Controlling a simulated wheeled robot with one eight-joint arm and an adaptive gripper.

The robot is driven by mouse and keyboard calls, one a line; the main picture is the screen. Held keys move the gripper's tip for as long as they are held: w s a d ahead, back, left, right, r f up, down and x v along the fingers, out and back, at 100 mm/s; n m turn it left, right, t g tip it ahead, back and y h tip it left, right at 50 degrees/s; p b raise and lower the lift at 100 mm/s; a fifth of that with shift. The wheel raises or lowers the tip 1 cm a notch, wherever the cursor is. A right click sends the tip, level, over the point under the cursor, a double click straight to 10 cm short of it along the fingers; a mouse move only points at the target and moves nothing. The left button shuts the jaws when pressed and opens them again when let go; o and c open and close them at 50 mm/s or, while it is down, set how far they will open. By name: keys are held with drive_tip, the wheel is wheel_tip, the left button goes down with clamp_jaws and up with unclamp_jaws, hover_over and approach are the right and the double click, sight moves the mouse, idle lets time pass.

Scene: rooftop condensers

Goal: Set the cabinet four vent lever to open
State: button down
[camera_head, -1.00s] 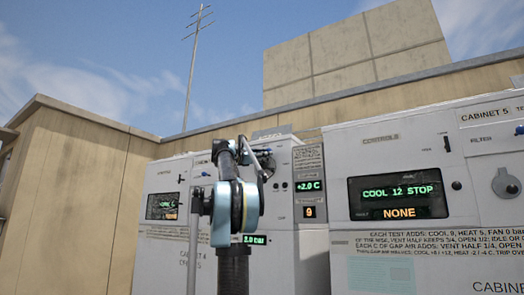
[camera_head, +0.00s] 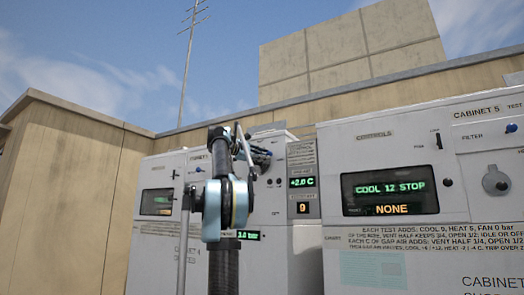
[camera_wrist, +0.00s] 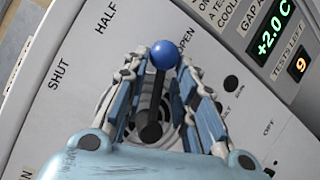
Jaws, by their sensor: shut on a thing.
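In the wrist view the vent lever is a dark arm with a blue ball knob (camera_wrist: 164,54) on a white cabinet panel. It sits between the two fingers of my gripper (camera_wrist: 163,80), which is shut on it. The lever points up, with its knob beside the OPEN label (camera_wrist: 186,38) and past the HALF label (camera_wrist: 106,18); the SHUT label (camera_wrist: 58,77) is farther left. Whether it is fully at OPEN I cannot tell. In the head view my gripper (camera_head: 259,155) is at the front of the middle cabinet (camera_head: 270,170), and the lever is hidden.
A green +2.0 C display (camera_wrist: 275,28) and an orange 9 display (camera_wrist: 300,64) are right of the lever. Small dark knobs are close by on the panel. A beige wall (camera_head: 75,190) is at the left.

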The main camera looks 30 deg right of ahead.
drive_tip(key=shift+w+f, duration=0.1)
idle(0.3)
drive_tip(key=c, duration=1.7)
unclamp_jaws()
drive_tip(key=o, duration=0.4)
drive_tip(key=shift+w+a, duration=0.1)
drive_tip(key=shift+a, duration=0.1)
drive_tip(key=shift+d, duration=0.15)
drive_tip(key=s+a, duration=0.2)
drive_tip(key=a, duration=1)
drive_tip(key=shift+s+r, duration=0.2)
drive_tip(key=shift+r, duration=0.2)
